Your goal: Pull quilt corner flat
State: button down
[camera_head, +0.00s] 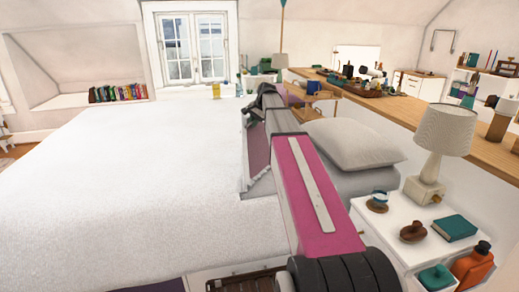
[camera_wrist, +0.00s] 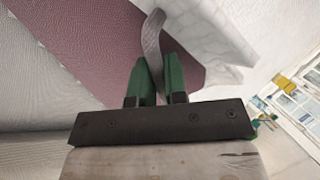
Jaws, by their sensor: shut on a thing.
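The white quilt (camera_head: 120,185) covers most of the bed in the head view. Near the pillow side a mauve patch (camera_head: 258,152) with a pale edge shows beside it, partly hidden by my arm. My gripper (camera_head: 262,98) is over this far part of the bed. In the wrist view the green fingers (camera_wrist: 155,68) are shut on a narrow grey strip of cloth, the quilt corner (camera_wrist: 152,38), which rises from between them. White cloth lies right of it and the mauve surface (camera_wrist: 95,45) lies behind and left. I cannot tell whether the mauve is underside or sheet.
A pale pillow (camera_head: 350,146) lies right of my arm. A white bedside table (camera_head: 390,215) holds a lamp (camera_head: 441,140), a teal book (camera_head: 454,228) and small items. A long wooden ledge (camera_head: 420,103) with clutter runs behind. The left of the bed is clear.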

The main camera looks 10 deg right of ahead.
jog(key=shift+s+d, duration=0.2)
jog(key=shift+s+d+r+t+y, duration=0.3)
jog(key=shift+s+d+r, duration=0.4)
jog(key=shift+s+d, duration=0.15)
jog(key=shift+s+d+r, duration=0.6)
jog(key=shift+s+d, duration=0.25)
jog(key=shift+d, duration=0.1)
jog(key=shift+s+d, duration=0.1)
jog(key=shift+s+d+r+t+y, duration=0.2)
jog(key=shift+s+d+t+y, duration=0.05)
jog(key=shift+s+d, duration=0.25)
jog(key=shift+s+d+r+t+y, duration=0.15)
jog(key=shift+s+d+t+y, duration=0.1)
jog(key=shift+s+d, duration=0.2)
